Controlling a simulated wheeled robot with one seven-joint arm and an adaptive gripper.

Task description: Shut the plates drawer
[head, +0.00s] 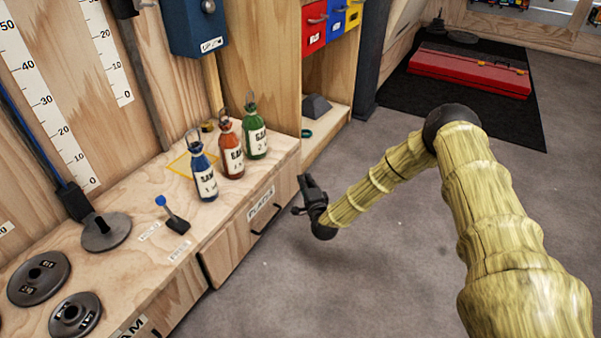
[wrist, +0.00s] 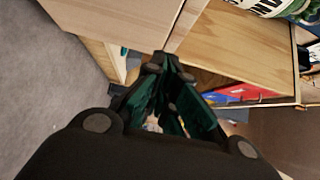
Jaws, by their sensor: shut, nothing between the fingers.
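The plates drawer (head: 240,238) is a pale wooden front with a PLATES label and a dark bar handle (head: 266,219), low in the bench below the bottles. Its front seems to stand a little proud of the bench face at its left end; how far it is open is hard to tell. My gripper (head: 305,183) is beside the right end of the drawer front, to the right of the handle, shut and empty. In the wrist view its dark fingers (wrist: 160,68) come together near pale wooden panels; contact with the drawer cannot be told.
Blue, orange and green bottles (head: 231,148) stand on the bench top above the drawer. A small blue-knobbed lever (head: 173,215) and round weight plates (head: 39,277) are to the left. An open shelf (head: 325,122) is behind the gripper. The grey floor (head: 350,285) in front is clear.

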